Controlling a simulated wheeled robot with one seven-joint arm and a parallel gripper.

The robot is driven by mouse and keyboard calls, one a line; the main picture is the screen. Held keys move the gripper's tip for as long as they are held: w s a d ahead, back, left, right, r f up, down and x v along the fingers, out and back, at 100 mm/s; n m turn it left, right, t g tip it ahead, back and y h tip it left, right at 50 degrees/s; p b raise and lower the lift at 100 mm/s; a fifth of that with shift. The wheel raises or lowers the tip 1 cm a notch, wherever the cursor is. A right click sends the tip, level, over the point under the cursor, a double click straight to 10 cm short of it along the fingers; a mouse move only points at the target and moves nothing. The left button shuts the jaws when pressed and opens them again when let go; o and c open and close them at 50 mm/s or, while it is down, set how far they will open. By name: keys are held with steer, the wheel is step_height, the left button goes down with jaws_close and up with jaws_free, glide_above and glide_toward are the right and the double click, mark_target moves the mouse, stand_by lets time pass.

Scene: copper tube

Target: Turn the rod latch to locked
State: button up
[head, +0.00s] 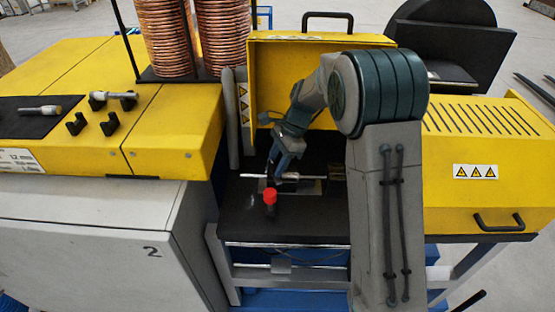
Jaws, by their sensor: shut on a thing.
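What looks like the rod latch is a thin silver rod (312,177), lying level across the dark recess below the raised yellow cover. My gripper (271,174) reaches down from the upper right and is shut on the rod left of its middle. The fingers hide part of the rod, and their tips are small in this view. A red knob (270,196) on a short dark post stands just in front of and below the gripper. I cannot tell whether the knob is joined to the rod.
The yellow cover (262,80) stands open behind my gripper. A black work surface (240,215) lies in front. Copper coils (222,35) stand at the back left. Two metal tools, one (40,110) on a black mat, are on the left yellow bench. A slotted yellow housing (470,150) fills the right.

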steer(key=n, duration=0.1)
steer(key=n+g+p, duration=0.1)
steer(key=n, duration=0.1)
steer(key=n+h, duration=0.1)
steer(key=shift+w+a+r+n, duration=0.1)
steer(key=shift+w+a+n, duration=0.05)
steer(key=shift+w+n, duration=0.15)
steer(key=shift+a+n+g+h+p, duration=0.1)
steer(key=shift+n+g+h+p, duration=0.2)
steer(key=shift+n, duration=0.7)
steer(key=shift+a+n+g+h+p, duration=0.1)
steer(key=shift+n+g+h+p, duration=0.15)
steer(key=shift+n, duration=0.75)
steer(key=o, duration=1)
